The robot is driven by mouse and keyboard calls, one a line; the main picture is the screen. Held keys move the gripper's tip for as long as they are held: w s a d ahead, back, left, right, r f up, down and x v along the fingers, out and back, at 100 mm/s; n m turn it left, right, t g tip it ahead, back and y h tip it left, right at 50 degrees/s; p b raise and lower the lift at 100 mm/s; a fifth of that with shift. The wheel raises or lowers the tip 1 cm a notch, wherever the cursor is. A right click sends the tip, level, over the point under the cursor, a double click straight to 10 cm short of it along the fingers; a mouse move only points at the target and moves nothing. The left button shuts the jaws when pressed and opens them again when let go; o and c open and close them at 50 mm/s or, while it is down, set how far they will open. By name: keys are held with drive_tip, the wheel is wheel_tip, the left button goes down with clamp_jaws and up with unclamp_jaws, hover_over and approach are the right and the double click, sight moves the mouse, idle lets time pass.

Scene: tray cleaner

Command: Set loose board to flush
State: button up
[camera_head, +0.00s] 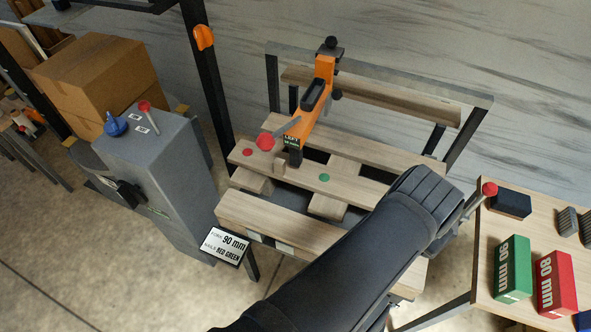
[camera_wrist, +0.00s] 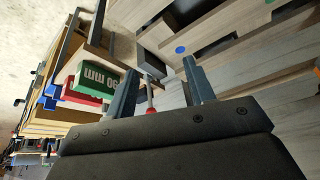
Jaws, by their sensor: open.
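Several pale wooden boards lie across a wooden frame in the middle of the head view. One board (camera_head: 290,172) carries a red and a green dot, and a front board (camera_head: 275,222) lies nearer me. I cannot tell which is loose. The wrist view shows a board (camera_wrist: 215,38) with a blue dot. My arm hides the frame's right end in the head view. My gripper (camera_wrist: 160,62) is open in the wrist view, its fingers apart, with a red-knobbed lever (camera_wrist: 151,108) appearing between them. That lever's knob (camera_head: 489,189) also shows beside my wrist; contact is unclear.
An orange tool (camera_head: 318,97) with a red-knobbed lever stands over the boards.

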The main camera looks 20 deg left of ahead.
drive_tip(key=w+f+g+y, duration=0.2)
drive_tip(key=w, duration=0.1)
drive_tip(key=m+t, duration=1.1)
drive_tip(key=m, duration=2)
approach(278, 167)
drive_tip(key=x, duration=0.8)
drive_tip(key=shift+w+a+f, duration=0.1)
drive_tip(key=shift+w, duration=0.25)
